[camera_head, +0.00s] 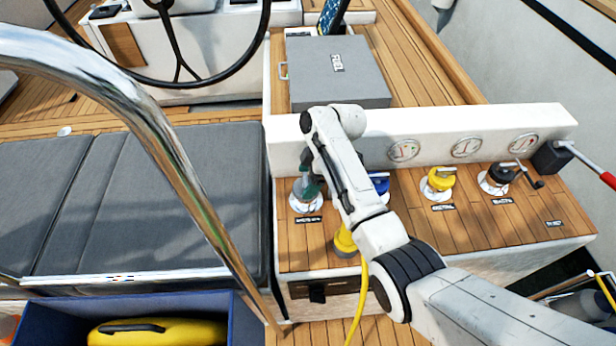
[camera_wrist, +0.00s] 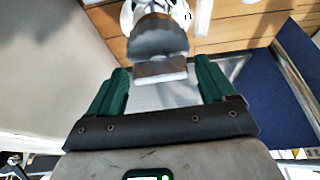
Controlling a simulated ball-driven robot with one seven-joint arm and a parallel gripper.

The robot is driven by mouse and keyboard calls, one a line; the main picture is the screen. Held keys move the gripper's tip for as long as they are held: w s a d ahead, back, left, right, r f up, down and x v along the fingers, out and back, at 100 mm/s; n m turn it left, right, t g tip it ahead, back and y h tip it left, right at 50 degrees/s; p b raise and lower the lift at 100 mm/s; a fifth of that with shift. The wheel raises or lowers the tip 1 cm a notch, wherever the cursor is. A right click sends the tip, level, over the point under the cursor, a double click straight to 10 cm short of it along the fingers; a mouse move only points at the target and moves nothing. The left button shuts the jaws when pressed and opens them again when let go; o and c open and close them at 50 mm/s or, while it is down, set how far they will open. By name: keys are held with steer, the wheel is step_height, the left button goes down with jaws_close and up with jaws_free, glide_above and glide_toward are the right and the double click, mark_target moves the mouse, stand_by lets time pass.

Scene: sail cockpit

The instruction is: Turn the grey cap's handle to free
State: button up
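The grey cap (camera_wrist: 158,36) shows at the top of the wrist view, with its flat handle (camera_wrist: 160,72) pointing towards me. In the head view the cap (camera_head: 298,187) sits on a round white plate at the left end of the wooden ledge, partly hidden by my gripper (camera_head: 312,187). My gripper's green fingers (camera_wrist: 161,82) are open, one on each side of the handle. Gaps show on both sides in the wrist view, so the fingers look apart from it. I cannot tell which way the handle counts as free; the label is too small to read.
Blue (camera_head: 380,183), yellow (camera_head: 440,179) and black (camera_head: 500,174) caps stand along the ledge to the right. A white wall with gauges (camera_head: 466,147) rises behind them. A chrome rail (camera_head: 150,120) and grey cushions (camera_head: 180,190) lie left. A yellow hose (camera_head: 358,305) hangs in front.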

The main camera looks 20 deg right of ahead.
steer(key=shift+o, duration=0.4)
steer(key=shift+r, duration=0.1)
steer(key=v, duration=1)
steer(key=shift+r+b, duration=0.3)
steer(key=shift+d, duration=0.1)
